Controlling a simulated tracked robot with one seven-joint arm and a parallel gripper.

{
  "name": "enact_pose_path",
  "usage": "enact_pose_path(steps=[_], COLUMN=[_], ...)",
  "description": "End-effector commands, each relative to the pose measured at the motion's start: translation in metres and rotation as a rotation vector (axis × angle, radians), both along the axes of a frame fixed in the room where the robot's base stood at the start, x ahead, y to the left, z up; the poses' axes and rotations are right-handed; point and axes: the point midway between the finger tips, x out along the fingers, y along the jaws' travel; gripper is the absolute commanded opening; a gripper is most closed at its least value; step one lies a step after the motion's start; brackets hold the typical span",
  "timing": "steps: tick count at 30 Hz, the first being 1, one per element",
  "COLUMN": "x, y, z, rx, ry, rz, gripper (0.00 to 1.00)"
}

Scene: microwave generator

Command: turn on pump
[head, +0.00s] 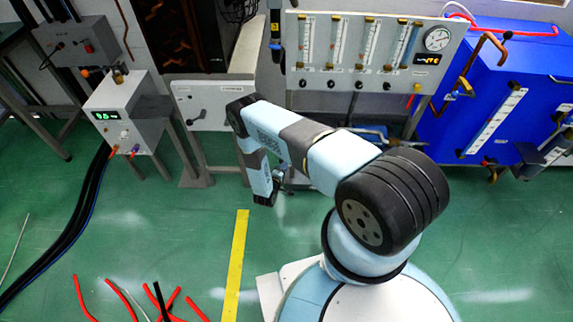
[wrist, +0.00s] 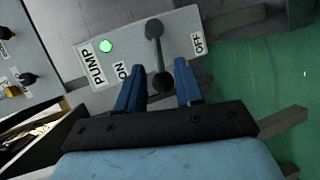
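The pump panel (wrist: 180,35) is a light grey plate labelled PUMP, ON and OFF, with a green light (wrist: 106,46) glowing beside the PUMP label. Its black lever (wrist: 154,45) has rounded ends and lies between the ON label on the left and the OFF label on the right. My gripper (wrist: 160,66) is open in the wrist view. Its blue fingers stand either side of the lever's lower end, with gaps visible; depth and contact cannot be told. In the head view the panel (head: 210,97) stands behind my arm, its lever (head: 195,118) at the lower left. My fingers are not clear there.
A grey box (head: 125,125) with a green display and dark hoses (head: 75,215) stands left of the panel. A flowmeter board (head: 375,50) and blue tank (head: 510,75) are at the right. Red tubes (head: 118,298) lie on the floor by a yellow strip (head: 236,265).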

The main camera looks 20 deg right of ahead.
Motion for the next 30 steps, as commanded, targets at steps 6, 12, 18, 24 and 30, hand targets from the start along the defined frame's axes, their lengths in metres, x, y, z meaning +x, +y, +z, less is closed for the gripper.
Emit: enact_pose_path(steps=[6, 12, 18, 24, 30], x=[0.022, 0.031, 0.032, 0.032, 0.032], y=[-0.019, -0.026, -0.027, -0.027, -0.027], z=[-0.007, -0.01, -0.01, -0.01, -0.01], rx=[0.0, 0.0, 0.0, 0.0, 0.0], ry=[-0.001, 0.0, 0.0, 0.0, 0.0], rz=[-0.002, -0.001, -0.001, -0.001, -0.001], gripper=[0.36, 0.36, 0.36, 0.26, 0.07])
